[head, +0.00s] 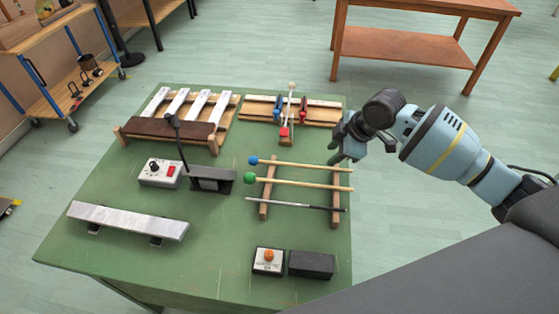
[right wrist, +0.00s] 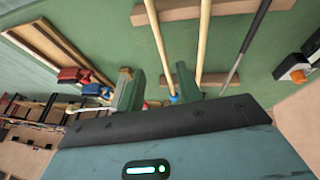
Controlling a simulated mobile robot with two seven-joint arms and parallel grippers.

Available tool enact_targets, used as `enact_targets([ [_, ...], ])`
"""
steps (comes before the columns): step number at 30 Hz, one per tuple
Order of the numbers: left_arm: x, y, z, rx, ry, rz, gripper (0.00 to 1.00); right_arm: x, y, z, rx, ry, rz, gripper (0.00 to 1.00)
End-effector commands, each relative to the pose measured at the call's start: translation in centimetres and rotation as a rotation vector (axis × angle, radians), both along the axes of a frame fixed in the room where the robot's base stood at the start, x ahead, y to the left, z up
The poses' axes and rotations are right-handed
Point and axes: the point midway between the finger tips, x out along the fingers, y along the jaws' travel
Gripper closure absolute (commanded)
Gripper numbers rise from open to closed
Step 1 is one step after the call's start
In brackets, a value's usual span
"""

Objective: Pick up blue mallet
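The blue mallet (head: 305,166) has a blue ball head and a pale wooden shaft. It lies across two wooden rack bars (head: 264,194) as the farthest of three sticks. My right gripper (head: 335,160) is beside the shaft's right end in the head view. In the right wrist view my right gripper (right wrist: 157,88) is open, its two fingers apart. The blue mallet's shaft (right wrist: 160,40) runs through the gap between them in that picture, with its blue head partly hidden low down. I see no contact. My left gripper is out of view.
A green-headed mallet (head: 300,184) and a thin dark stick (head: 300,206) lie nearer on the rack. The green table (head: 220,260) also holds white bars on a frame (head: 190,105), a microphone-like stand (head: 210,180), a switch box (head: 160,172), a metal bar (head: 130,221) and a black box (head: 311,265).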

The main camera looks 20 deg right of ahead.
Motion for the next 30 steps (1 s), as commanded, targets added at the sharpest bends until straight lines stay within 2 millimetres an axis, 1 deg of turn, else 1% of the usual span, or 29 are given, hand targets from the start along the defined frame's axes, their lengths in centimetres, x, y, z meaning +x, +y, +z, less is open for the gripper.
enact_targets([
  [5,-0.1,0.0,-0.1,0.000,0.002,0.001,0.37,0.1,0.2,-0.5,0.001,0.001,-0.001,0.65],
  [11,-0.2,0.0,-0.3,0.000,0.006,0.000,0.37,0.8,0.8,-2.3,0.000,0.003,-0.001,0.65],
  [17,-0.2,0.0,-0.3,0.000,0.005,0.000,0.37,1.0,1.0,-2.6,0.000,0.000,-0.001,0.65],
  [24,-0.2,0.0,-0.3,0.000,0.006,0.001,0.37,1.9,2.5,-5.3,0.000,0.002,0.000,0.65],
  [27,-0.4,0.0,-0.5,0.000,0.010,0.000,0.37,2.3,2.8,-6.4,-0.001,0.001,0.000,0.65],
  [30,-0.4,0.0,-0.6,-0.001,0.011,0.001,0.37,2.5,2.9,-6.8,-0.001,0.001,-0.001,0.65],
])
